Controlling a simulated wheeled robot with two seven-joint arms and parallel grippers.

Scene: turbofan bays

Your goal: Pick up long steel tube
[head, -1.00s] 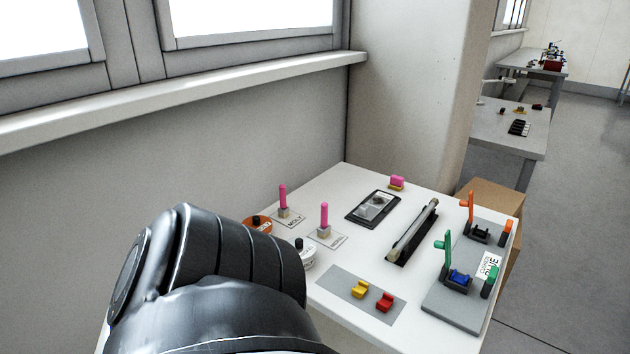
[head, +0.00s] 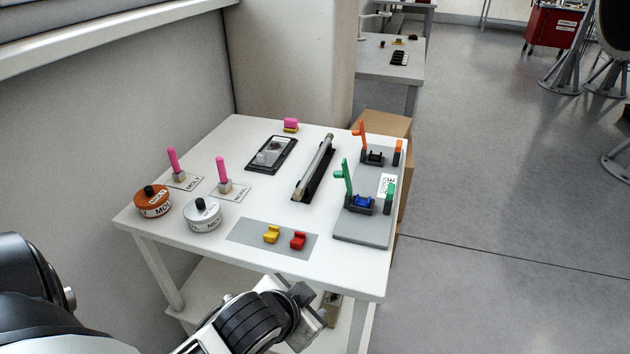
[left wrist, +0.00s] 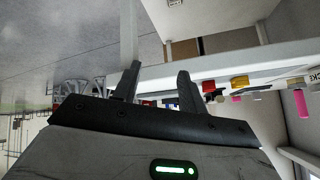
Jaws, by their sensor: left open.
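The long steel tube (head: 317,158) lies lengthwise in a narrow black holder (head: 326,180) on the white table (head: 215,255), right of its middle. My left gripper (head: 313,303) is low at the table's front edge, in front of the red block and well apart from the tube. In the left wrist view its two fingers (left wrist: 158,82) are spread with nothing between them. I cannot make out the tube in the left wrist view. My right gripper is in neither view.
A grey fixture (head: 350,229) with green and orange clamps stands right of the tube; a black tray (head: 271,153) is left. Orange (head: 152,202) and white (head: 202,215) tins stand at left.

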